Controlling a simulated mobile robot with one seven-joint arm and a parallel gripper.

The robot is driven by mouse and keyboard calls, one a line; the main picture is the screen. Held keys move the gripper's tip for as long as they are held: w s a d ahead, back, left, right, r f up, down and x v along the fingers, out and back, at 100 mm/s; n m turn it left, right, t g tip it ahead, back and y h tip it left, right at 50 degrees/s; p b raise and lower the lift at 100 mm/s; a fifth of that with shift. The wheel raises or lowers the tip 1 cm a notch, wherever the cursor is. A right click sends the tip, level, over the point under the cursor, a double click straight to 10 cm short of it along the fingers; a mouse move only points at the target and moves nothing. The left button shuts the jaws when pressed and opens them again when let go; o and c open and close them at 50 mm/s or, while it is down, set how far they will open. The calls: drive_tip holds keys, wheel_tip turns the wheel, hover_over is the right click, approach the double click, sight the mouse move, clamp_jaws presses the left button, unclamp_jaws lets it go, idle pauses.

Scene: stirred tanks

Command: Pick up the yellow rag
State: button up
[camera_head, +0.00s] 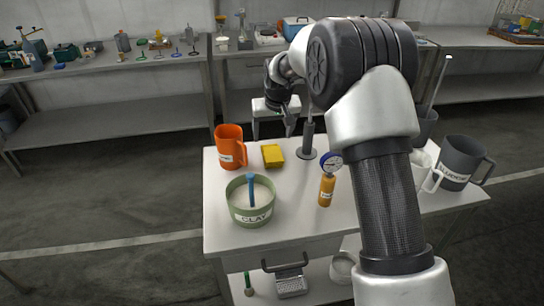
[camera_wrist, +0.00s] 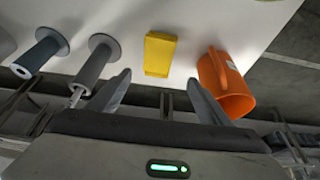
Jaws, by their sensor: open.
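The yellow rag (camera_head: 272,155) lies on the white table top near its far edge, looking like a small folded block. It also shows in the wrist view (camera_wrist: 160,54), ahead of my fingers and roughly between them. My gripper (camera_head: 273,127) is at the far edge of the table, beyond the rag and apart from it. In the wrist view my gripper (camera_wrist: 158,88) is open, with its two dark fingers spread and nothing between them.
An orange jug (camera_head: 231,146) stands left of the rag, and a grey upright cylinder (camera_head: 307,142) on a round base stands right. A green clay tub (camera_head: 250,200), an orange bottle with a gauge (camera_head: 326,188) and a dark grey jug (camera_head: 460,160) share the table.

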hover_over(272, 152)
drive_tip(key=s, duration=0.2)
wheel_tip(272, 152, down, 4)
drive_tip(key=shift+s+f, duration=0.15)
drive_tip(key=shift+d+x, duration=0.2)
drive_tip(key=shift+x, duration=2.45)
drive_tip(key=shift+s, duration=0.2)
drive_tip(key=c, duration=1.1)
wheel_tip(272, 152, up, 10)
drive_tip(key=shift+f, duration=0.1)
